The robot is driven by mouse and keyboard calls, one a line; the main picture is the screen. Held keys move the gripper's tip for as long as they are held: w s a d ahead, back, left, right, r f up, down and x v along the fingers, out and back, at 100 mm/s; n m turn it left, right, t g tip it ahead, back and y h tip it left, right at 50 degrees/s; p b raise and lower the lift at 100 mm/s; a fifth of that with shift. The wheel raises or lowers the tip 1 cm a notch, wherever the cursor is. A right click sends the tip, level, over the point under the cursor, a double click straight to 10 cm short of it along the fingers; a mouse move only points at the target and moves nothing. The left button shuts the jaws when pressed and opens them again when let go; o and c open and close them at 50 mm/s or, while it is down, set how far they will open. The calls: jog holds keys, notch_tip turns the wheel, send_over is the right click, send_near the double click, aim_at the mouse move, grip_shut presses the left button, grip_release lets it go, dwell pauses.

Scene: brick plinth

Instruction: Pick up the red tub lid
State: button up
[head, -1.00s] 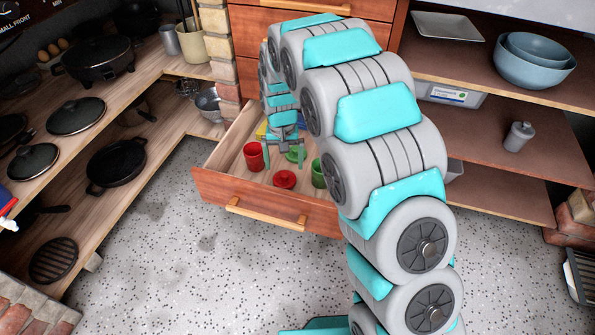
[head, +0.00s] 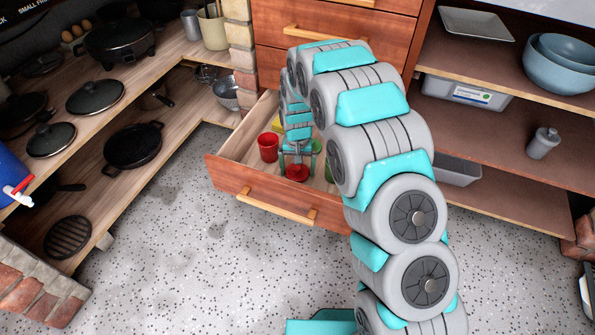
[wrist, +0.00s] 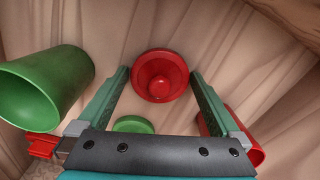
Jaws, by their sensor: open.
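The red tub lid (wrist: 160,76) lies on the drawer floor, a round disc with a raised knob. In the wrist view it is ahead of and between the two green fingers of my gripper (wrist: 160,85), which are open and apart from each other. In the head view my gripper (head: 297,168) is above the red lid (head: 297,173), partly covering it. I cannot tell whether the fingers touch the lid.
A red tub (head: 268,147) stands in the open drawer (head: 262,200) to the left of my gripper. A green tub (wrist: 45,88) and a green lid (wrist: 133,125) are close by. The drawer's front wall stands near my gripper.

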jog(key=c, duration=0.9)
